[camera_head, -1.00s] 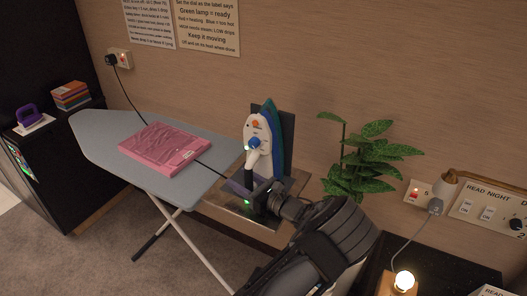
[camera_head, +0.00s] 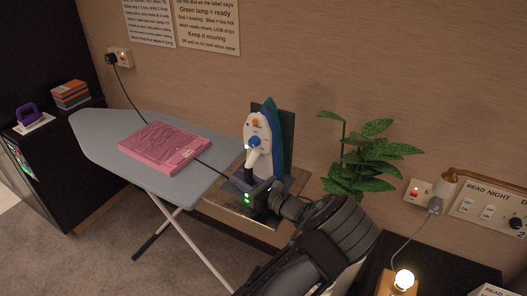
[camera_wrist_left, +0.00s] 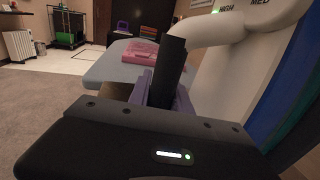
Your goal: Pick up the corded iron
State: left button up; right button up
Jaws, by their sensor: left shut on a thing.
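The corded iron (camera_head: 258,130) stands upright on its heel, with a white body, a blue dial and a blue-green soleplate side, at the right end of the ironing board. It is on a metal rest (camera_head: 225,202), against a dark upright plate. My left gripper (camera_head: 255,180) is low at the iron's front, shut on its white handle (camera_head: 252,160). In the left wrist view the white handle (camera_wrist_left: 215,30) curves down behind a dark finger, and the iron's body fills the right side. The exact finger contact is partly hidden. My right gripper is out of view.
A black cord runs from the wall socket (camera_head: 120,58) behind the cloth toward the iron. A plant (camera_head: 365,150) and a lit bulb (camera_head: 404,280) are to the right.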

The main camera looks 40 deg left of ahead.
pick_arm(q)
grip_shut()
jog(key=shift+r, duration=0.15)
jog(key=shift+w, duration=0.1)
jog(key=shift+d+r, duration=0.6)
jog(key=d+r+b, duration=0.1)
jog(key=d+r, duration=0.2)
jog(key=d, duration=0.3)
jog(key=s+d+r+b, duration=0.1)
jog(key=d+r, duration=0.2)
jog(key=d, duration=0.3)
jog(key=shift+d+r, duration=0.35)
